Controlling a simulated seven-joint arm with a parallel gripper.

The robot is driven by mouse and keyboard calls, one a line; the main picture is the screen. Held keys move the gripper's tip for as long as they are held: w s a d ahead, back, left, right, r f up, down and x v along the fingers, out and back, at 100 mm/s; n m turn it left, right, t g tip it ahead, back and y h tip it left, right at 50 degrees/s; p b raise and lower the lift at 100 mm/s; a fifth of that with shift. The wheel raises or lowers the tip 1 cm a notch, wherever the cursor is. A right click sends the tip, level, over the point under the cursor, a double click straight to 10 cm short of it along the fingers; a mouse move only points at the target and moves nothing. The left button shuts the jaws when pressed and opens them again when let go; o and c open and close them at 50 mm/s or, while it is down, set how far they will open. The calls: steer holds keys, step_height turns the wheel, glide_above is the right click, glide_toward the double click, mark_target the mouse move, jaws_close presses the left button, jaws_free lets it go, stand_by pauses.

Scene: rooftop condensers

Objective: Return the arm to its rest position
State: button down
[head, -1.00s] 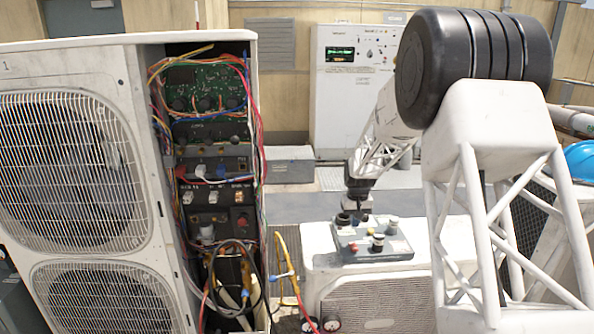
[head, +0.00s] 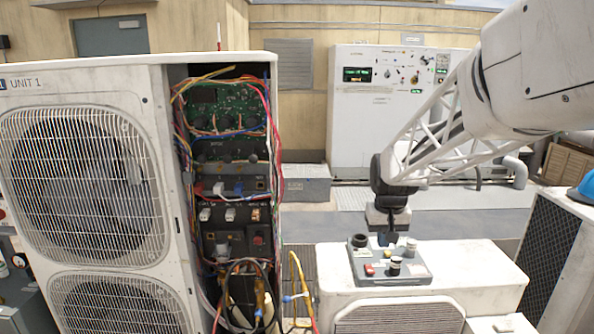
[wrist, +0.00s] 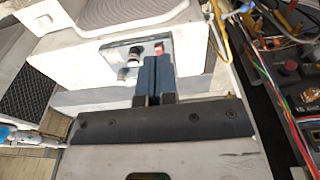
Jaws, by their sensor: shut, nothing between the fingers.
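My white lattice arm (head: 435,125) reaches in from the upper right in the head view. My gripper (head: 388,240) points down at the grey control box (head: 410,275), in front of or just above its back edge; I cannot tell whether it touches. In the wrist view the gripper's dark blue fingers (wrist: 154,72) are together with nothing between them. The control box also shows there (wrist: 116,52), partly hidden behind the fingers. It carries black and white knobs and a red button.
The box sits on a low white unit (head: 480,270). At left stands a tall condenser (head: 150,75) with an open, wired panel (head: 228,120). A white cabinet (head: 385,110) stands at the back. A blue helmet (head: 585,188) is at the right edge. Open floor (head: 470,220) lies behind the low unit.

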steer(key=s+a+r, duration=0.1)
steer(key=s, duration=1.5)
steer(key=s+a+t, duration=0.1)
steer(key=s+a, duration=0.1)
steer(key=s, duration=1.4)
steer(key=shift+s+r, duration=0.25)
steer(key=shift+r, duration=0.1)
